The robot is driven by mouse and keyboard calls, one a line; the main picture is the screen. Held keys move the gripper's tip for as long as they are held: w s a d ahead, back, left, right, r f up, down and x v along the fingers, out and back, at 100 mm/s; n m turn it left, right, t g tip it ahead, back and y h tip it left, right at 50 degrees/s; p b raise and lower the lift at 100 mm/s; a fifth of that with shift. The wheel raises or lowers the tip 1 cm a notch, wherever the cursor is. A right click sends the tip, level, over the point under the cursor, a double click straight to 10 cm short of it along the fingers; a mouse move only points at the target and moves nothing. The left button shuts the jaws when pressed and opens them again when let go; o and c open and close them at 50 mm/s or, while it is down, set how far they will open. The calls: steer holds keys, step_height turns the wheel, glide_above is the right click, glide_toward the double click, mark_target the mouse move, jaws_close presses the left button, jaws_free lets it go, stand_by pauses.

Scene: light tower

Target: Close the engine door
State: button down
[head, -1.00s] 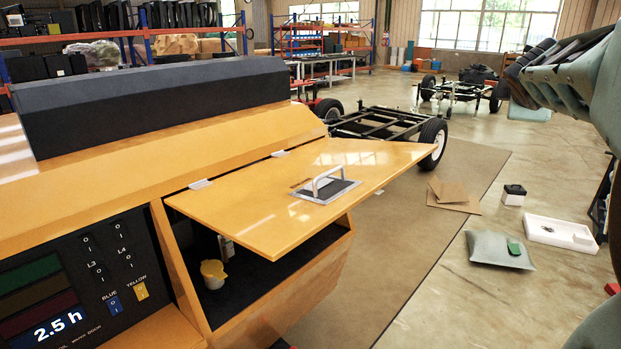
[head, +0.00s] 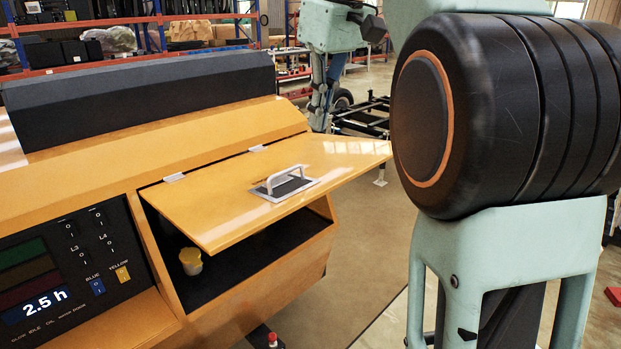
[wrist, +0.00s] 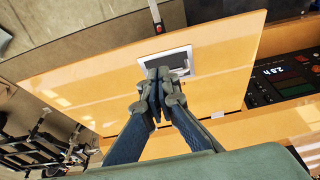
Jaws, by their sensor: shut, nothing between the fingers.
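The engine door (head: 225,205) is a yellow panel hinged along its upper edge on the yellow machine. It stands open, swung outward over a dark compartment (head: 215,280). A metal handle on a recessed plate (head: 284,182) sits on its outer face. My gripper (head: 318,118) points down beyond the door's far end in the head view, apart from the door. In the wrist view my gripper (wrist: 158,76) is shut and empty, its tips overlapping the handle plate (wrist: 170,62) in the picture. The handle bar is mostly hidden there.
A control panel (head: 65,275) showing 2.5 h is left of the compartment. A yellow-capped filler (head: 190,261) sits inside. My large arm joint fills the head view's right side. A wheeled chassis (head: 365,118) stands behind. Open floor lies before the machine.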

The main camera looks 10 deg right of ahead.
steer(key=b, duration=0.3)
glide_above(307, 196)
steer(key=f, duration=1.2)
steer(key=shift+s+d, duration=0.1)
steer(key=shift+s, duration=0.15)
steer(key=shift+s+d+f, duration=0.1)
steer(key=shift+f, duration=0.7)
